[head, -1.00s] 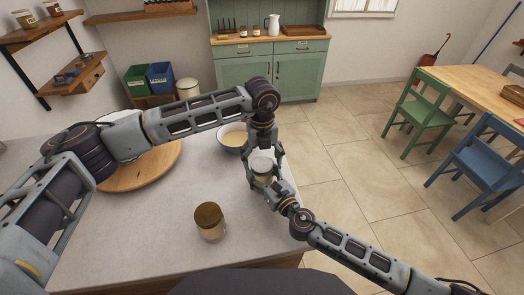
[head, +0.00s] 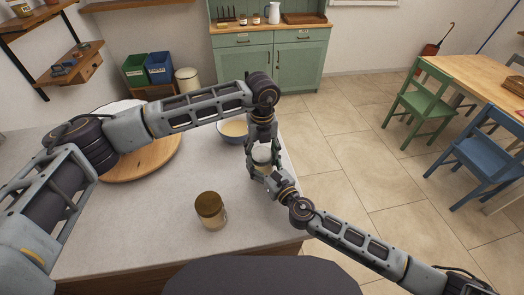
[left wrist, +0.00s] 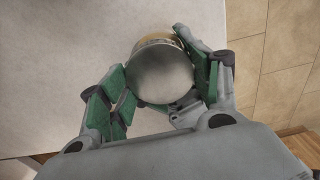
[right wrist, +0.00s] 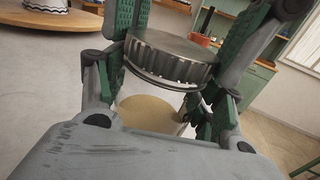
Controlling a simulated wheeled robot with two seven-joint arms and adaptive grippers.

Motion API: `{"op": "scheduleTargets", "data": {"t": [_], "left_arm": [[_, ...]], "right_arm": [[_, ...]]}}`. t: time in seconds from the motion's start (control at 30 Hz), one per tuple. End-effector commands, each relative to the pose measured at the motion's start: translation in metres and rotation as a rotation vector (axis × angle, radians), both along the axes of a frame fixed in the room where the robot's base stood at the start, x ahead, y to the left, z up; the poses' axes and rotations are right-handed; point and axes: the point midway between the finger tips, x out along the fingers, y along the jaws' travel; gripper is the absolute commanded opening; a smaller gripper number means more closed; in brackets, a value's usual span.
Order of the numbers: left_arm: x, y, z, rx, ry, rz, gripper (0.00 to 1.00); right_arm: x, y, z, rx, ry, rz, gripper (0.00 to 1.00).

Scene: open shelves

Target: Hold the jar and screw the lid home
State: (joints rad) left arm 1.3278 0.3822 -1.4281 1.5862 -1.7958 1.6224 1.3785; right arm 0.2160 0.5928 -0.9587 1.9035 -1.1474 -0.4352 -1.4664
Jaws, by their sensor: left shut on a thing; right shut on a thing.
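The jar (right wrist: 150,115), a clear glass with tan contents, is held over the right edge of the counter. My right gripper (head: 262,176) is shut on it from the near side. A silvery metal lid (right wrist: 172,58) with a ridged rim is on top of the jar. My left gripper (head: 263,150) reaches down from above and is shut on the lid, which shows round and flat in the left wrist view (left wrist: 163,74). Fingers hide part of the jar, and I cannot tell how tightly the lid sits.
Another jar with a brown lid (head: 210,205) stands on the counter (head: 150,230) to the left. A bowl (head: 232,131) and a round wooden board (head: 135,168) are behind. Open floor lies right of the counter, with a green chair (head: 420,105) beyond.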

Motion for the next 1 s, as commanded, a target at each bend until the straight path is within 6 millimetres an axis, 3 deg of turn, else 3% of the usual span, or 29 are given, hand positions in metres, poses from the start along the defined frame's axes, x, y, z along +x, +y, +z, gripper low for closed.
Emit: {"op": "scheduleTargets", "data": {"t": [0.27, 1.0], "left_arm": [[-0.0001, 0.0003, -0.0006, 0.001, 0.0, -0.092, 0.34], [0.0, 0.0002, -0.0011, 0.001, 0.002, -0.703, 0.34]], "right_arm": [[-0.001, 0.0, -0.0026, 0.0, 0.004, 0.001, 0.01], [-0.0009, 0.0, -0.0026, 0.0, 0.004, 0.001, 0.01]]}}
